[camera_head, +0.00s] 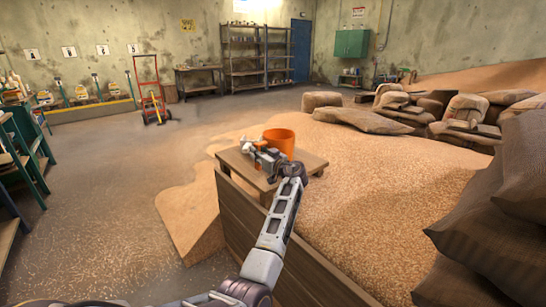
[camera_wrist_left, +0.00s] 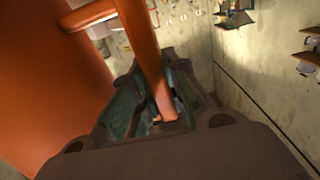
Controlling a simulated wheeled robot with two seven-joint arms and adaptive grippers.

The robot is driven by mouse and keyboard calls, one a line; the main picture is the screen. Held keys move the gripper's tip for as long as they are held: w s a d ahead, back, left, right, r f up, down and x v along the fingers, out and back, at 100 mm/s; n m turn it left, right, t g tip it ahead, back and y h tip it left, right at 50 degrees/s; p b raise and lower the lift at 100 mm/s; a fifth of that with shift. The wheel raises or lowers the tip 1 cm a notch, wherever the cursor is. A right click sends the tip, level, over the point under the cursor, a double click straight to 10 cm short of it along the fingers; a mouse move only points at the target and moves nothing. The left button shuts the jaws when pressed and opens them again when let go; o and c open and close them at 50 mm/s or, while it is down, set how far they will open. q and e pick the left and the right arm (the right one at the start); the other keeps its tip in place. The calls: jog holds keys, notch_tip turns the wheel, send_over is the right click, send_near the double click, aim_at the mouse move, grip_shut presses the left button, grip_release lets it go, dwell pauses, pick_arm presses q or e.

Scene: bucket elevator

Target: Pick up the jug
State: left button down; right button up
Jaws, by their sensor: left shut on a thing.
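The orange jug (camera_head: 280,142) stands on a small wooden platform (camera_head: 314,161) at the edge of the grain bin in the head view. My left gripper (camera_head: 262,153) is at the jug's left side. In the left wrist view the jug's orange wall (camera_wrist_left: 45,85) fills the left, and its handle (camera_wrist_left: 147,50) runs down between the fingers of my left gripper (camera_wrist_left: 165,112). The gripper is shut on the handle. The jug looks upright. I cannot tell whether its base touches the platform. My right gripper is not in view.
Loose grain (camera_head: 375,190) fills the wooden-walled bin (camera_head: 245,215) around the platform. Dark sacks (camera_head: 500,215) lie at the right. A red hand truck (camera_head: 150,90) and metal shelves (camera_head: 243,60) stand at the back. The floor at left is mostly clear.

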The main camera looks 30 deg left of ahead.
pick_arm(q)
jog(key=shift+r, duration=0.15)
jog(key=shift+r, duration=0.4)
notch_tip(320, 180, up, 8)
jog(key=shift+f+p, duration=0.2)
jog(key=shift+p, duration=1.05)
jog(key=shift+r, duration=0.75)
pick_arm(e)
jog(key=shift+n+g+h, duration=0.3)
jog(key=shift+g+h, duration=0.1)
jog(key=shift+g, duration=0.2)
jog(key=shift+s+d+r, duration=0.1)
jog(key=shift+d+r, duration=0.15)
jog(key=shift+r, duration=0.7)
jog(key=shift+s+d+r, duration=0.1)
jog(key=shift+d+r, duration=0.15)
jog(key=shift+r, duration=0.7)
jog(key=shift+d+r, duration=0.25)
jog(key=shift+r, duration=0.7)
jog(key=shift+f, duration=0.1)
